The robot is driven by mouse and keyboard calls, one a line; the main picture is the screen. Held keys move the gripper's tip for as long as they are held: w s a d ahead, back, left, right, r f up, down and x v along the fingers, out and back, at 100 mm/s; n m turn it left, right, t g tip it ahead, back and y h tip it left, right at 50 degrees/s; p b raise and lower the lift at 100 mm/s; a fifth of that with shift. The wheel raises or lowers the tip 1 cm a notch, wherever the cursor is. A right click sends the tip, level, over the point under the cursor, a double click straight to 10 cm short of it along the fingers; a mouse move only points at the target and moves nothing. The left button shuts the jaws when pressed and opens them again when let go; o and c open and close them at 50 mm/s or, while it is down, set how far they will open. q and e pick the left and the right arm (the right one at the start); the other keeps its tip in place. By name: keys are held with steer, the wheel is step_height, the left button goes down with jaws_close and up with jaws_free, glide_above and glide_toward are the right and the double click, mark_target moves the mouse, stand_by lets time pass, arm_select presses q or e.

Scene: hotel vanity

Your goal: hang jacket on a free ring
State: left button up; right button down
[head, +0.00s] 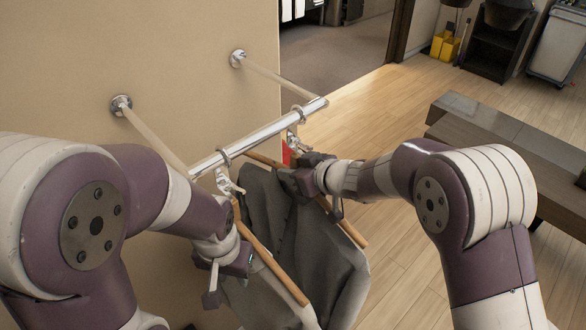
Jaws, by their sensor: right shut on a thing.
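A metal rail (262,135) stands off the wall on two arms. A near ring (224,158) and a far ring (297,114) sit on it, each with a silver fitting below. The grey jacket (300,245) hangs below the rail, between a near wooden hanger (272,265) and a far wooden hanger (345,230). My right gripper (298,183) is shut at the middle of the far hanger, beside the jacket's top; its fingertips are partly hidden. My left gripper (228,272) is beside the near hanger; its jaw gap is unclear. Which hanger bears the jacket is unclear.
The beige wall (190,60) is behind the rail. A dark bench (510,150) stands at the right on the wooden floor (390,120). A yellow bucket (444,46) and a grey cart (558,45) are at the far right. A small red thing (286,153) shows behind the far fitting.

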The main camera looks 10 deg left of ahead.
steer(key=shift+f, duration=0.35)
stand_by(0.6)
steer(key=c, duration=0.8)
jaws_free()
steer(key=shift+f, duration=0.15)
